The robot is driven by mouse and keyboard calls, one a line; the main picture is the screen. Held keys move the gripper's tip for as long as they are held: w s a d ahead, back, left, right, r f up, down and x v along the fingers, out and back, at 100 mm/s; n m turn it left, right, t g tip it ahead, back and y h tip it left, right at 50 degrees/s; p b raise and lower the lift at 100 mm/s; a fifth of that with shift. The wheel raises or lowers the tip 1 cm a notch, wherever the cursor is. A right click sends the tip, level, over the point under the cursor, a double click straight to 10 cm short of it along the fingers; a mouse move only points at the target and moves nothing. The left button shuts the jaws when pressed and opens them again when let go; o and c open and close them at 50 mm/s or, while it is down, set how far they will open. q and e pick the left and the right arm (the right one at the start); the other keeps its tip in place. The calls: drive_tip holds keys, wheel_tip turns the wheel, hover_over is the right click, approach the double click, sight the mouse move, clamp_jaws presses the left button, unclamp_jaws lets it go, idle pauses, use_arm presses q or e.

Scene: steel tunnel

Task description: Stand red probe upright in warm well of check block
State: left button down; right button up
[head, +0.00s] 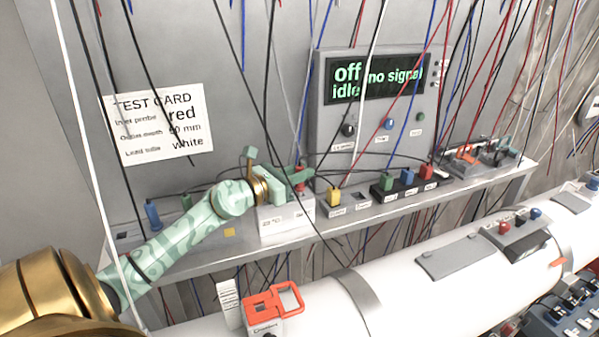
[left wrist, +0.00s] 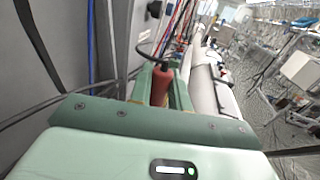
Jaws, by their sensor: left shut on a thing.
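The red probe (left wrist: 161,86) is held between the two green fingers of my left gripper (left wrist: 162,95) in the left wrist view, with a dark lead curving from its top. In the head view a bit of the red probe (head: 300,179) shows beside my left gripper (head: 291,180), which is shut on it. The pale check block (head: 285,222) stands on the shelf directly below the gripper, with small labels on its front. The wells and the probe's lower end are hidden, so I cannot tell whether the probe is inside a well. My right gripper is not in view.
A test card (head: 157,124) hangs on the wall at left. A display box (head: 372,100) reading "off, no signal, idle" stands behind the shelf (head: 340,224). Yellow (head: 334,196), green, blue and red plugs stand right of the block. Many hanging cables cross the space.

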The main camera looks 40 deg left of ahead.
use_arm(q)
drive_tip(key=shift+f+b, duration=0.65)
drive_tip(key=shift+f, duration=0.15)
drive_tip(key=c, duration=1.2)
unclamp_jaws()
drive_tip(key=shift+c, duration=0.2)
